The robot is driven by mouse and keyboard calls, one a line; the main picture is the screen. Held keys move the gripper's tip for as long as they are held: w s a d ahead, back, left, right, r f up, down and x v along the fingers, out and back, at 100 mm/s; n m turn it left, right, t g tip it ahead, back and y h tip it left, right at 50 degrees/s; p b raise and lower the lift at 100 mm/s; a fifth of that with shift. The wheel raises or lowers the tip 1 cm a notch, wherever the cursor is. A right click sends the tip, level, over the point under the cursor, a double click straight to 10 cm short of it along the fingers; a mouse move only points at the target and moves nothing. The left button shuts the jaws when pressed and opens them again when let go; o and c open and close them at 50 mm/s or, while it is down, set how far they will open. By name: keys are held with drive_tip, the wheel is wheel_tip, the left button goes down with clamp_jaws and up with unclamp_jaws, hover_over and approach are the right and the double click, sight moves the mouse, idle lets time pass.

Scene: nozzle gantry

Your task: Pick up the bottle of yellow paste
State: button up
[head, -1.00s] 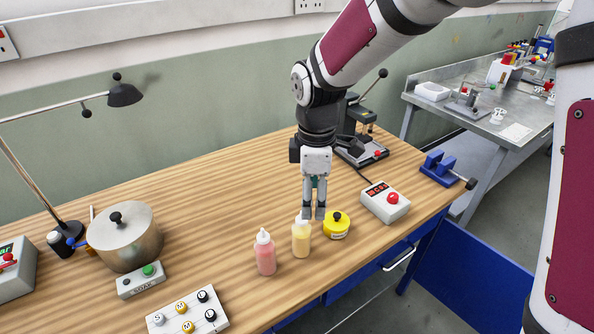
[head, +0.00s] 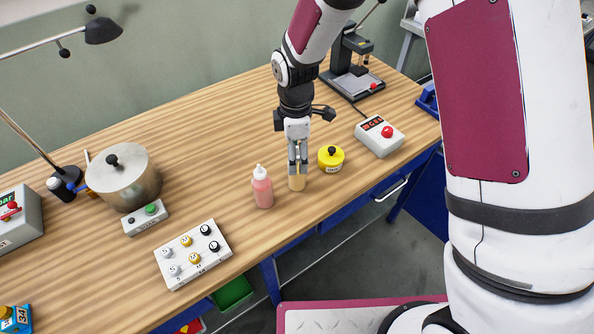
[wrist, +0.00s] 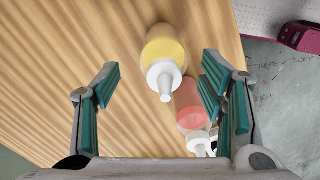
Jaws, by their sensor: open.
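The bottle of yellow paste (head: 297,183) stands upright on the wooden table, with my gripper (head: 298,170) just above and over it in the head view, hiding its top. In the wrist view the yellow bottle (wrist: 163,50) shows its white nozzle cap, lying between the two fingers' lines but ahead of them. My gripper (wrist: 160,100) is open and empty, with green-padded fingers wide apart. The pink bottle (head: 262,188) stands just left of the yellow one in the head view. In the wrist view the pink bottle (wrist: 188,104) is close to the right finger, which partly overlaps it.
A yellow round pot (head: 331,158) with a black knob stands right of the bottles. A white box with a red button (head: 380,136) is farther right. A button panel (head: 193,253) and a metal pot (head: 125,180) are at left. The table's front edge is close to the bottles.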

drive_tip(key=f, duration=0.2)
drive_tip(key=f+p, duration=0.1)
drive_tip(key=shift+s+d+f, duration=0.15)
drive_tip(key=shift+s+d, duration=0.05)
drive_tip(key=shift+s, duration=0.1)
drive_tip(key=shift+w+f, duration=0.1)
drive_tip(key=shift+f, duration=0.5)
drive_tip(key=shift+c, duration=0.3)
drive_tip(key=c, duration=1.4)
